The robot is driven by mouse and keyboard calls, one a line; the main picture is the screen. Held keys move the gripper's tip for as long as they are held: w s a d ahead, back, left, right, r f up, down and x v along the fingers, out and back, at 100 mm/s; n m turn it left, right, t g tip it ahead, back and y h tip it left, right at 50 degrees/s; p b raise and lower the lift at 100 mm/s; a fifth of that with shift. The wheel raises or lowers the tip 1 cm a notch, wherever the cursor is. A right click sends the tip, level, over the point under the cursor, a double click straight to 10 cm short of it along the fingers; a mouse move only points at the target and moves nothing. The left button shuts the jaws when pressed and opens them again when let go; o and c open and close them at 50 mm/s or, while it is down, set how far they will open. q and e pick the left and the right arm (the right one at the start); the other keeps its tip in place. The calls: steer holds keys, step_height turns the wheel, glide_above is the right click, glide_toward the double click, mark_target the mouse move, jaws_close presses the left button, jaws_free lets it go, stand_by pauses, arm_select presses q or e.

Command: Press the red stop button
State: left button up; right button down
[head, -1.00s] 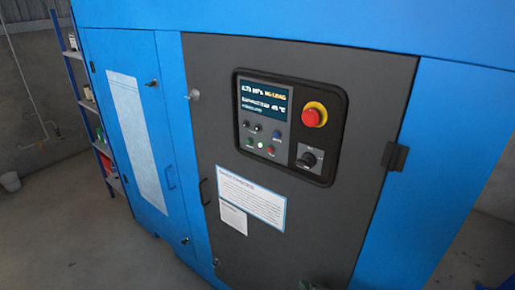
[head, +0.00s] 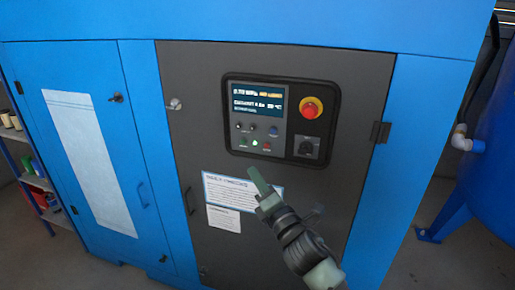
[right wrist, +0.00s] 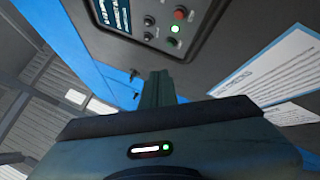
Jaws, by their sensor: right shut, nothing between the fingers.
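The control panel (head: 232,100) is set in a dark grey cabinet door. A small red button (head: 266,146) sits in its lower button row, right of a lit green lamp (head: 254,142). In the right wrist view a red button (right wrist: 181,14) shows near the lit green one (right wrist: 176,29). A large red mushroom button (head: 312,108) on a yellow ring is at the panel's upper right. My right gripper (head: 254,174) is shut and empty, its fingertips just below the panel's button row in the picture. It also shows in the right wrist view (right wrist: 157,78). My left gripper is out of view.
Paper notices (head: 229,192) are on the door below the panel. A door hinge (head: 380,132) is at the right, and a blue tank (head: 490,140) stands beyond the cabinet. Open floor shows at lower left.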

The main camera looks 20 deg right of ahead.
mark_target(267, 145)
arm_select(q)
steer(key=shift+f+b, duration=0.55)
steer(key=shift+b, duration=0.1)
arm_select(e)
steer(key=shift+w+d+r, duration=0.25)
steer(key=shift+w+d, duration=0.55)
steer(key=shift+w, duration=0.35)
steer(key=shift+w+d+r, duration=0.3)
steer(key=shift+w+d, duration=0.5)
steer(key=shift+w, duration=0.3)
steer(key=shift+w+d+r, duration=0.25)
steer(key=shift+w+d, duration=0.55)
steer(key=shift+w, duration=0.35)
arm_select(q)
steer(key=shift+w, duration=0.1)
arm_select(e)
steer(key=shift+w, duration=0.1)
steer(key=shift+w+d, duration=0.2)
steer(key=shift+w, duration=0.05)
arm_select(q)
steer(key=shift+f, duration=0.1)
arm_select(e)
steer(key=shift+w+d, duration=0.25)
steer(key=shift+w, duration=0.05)
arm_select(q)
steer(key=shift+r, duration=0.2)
arm_select(e)
steer(key=shift+s+a, duration=0.45)
steer(key=shift+s, duration=0.25)
